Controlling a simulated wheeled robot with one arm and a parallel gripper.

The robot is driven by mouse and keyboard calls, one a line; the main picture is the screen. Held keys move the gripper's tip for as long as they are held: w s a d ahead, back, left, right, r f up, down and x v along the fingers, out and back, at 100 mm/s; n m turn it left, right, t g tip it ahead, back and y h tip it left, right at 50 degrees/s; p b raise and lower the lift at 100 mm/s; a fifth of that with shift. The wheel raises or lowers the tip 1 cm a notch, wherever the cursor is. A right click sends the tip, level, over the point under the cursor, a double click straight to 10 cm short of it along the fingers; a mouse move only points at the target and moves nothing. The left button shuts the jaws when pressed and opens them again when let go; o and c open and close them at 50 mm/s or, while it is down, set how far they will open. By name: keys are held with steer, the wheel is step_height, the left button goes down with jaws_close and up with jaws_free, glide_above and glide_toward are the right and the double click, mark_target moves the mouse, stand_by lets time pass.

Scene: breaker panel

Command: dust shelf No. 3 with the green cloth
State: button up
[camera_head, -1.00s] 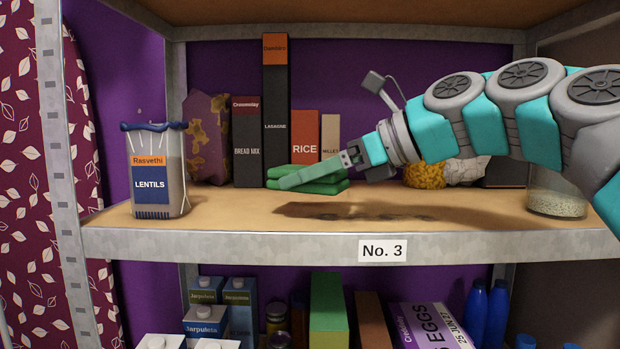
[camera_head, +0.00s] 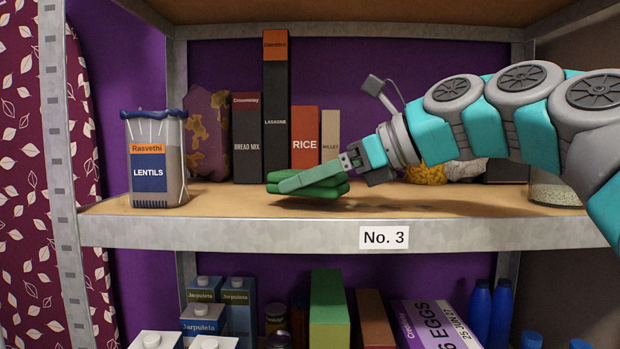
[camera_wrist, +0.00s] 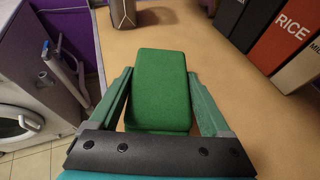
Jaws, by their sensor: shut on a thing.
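The green cloth (camera_head: 322,193) is a thick folded pad. It also shows in the wrist view (camera_wrist: 160,85), between the two fingers. My gripper (camera_head: 286,185) is shut on it, with one green finger lying across its near side. The cloth is low over the wooden top of shelf No. 3 (camera_head: 235,205), left of centre, with a shadow close beneath it. I cannot tell whether it touches the board. The white "No. 3" label (camera_head: 384,238) is on the shelf's metal front edge. No dust shows clearly on the board now.
A lentils bag (camera_head: 157,165) stands at the left front. Behind the cloth are a bread mix box (camera_head: 246,140), lasagne box (camera_head: 276,125), rice box (camera_head: 305,138) and millet box (camera_head: 330,135). A jar (camera_head: 553,190) at right is partly behind my arm. Bare board lies between bag and cloth.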

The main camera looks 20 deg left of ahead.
mark_target(415, 207)
steer(key=shift+f, duration=1)
steer(key=shift+d, duration=0.1)
steer(key=shift+w+d+r+p, duration=0.1)
steer(key=shift+w+d+p, duration=0.1)
steer(key=shift+d+p, duration=0.45)
steer(key=shift+w+d+r+p, duration=0.1)
steer(key=shift+w+d+p, duration=0.05)
steer(key=shift+d+p, duration=0.45)
steer(key=shift+w+d+f+p, duration=0.1)
steer(key=shift+w+d+p, duration=0.15)
steer(key=shift+d+p, duration=0.65)
steer(key=shift+w+d+p, duration=0.2)
steer(key=shift+d+p, duration=0.4)
steer(key=shift+d, duration=0.5)
steer(key=shift+w+d+f, duration=0.1)
steer(key=shift+d+f, duration=0.05)
steer(key=shift+d, duration=0.3)
steer(key=shift+w+d+p, duration=0.2)
steer(key=shift+d+p, duration=0.6)
steer(key=shift+p, duration=0.15)
steer(key=shift+w+d, duration=0.15)
steer(key=shift+d, duration=0.4)
steer(key=shift+w+d, duration=0.15)
steer(key=shift+d, duration=0.35)
steer(key=shift+w+d, duration=0.25)
steer(key=shift+d, duration=0.7)
steer(key=shift+w+d, duration=0.2)
steer(key=shift+d, duration=0.75)
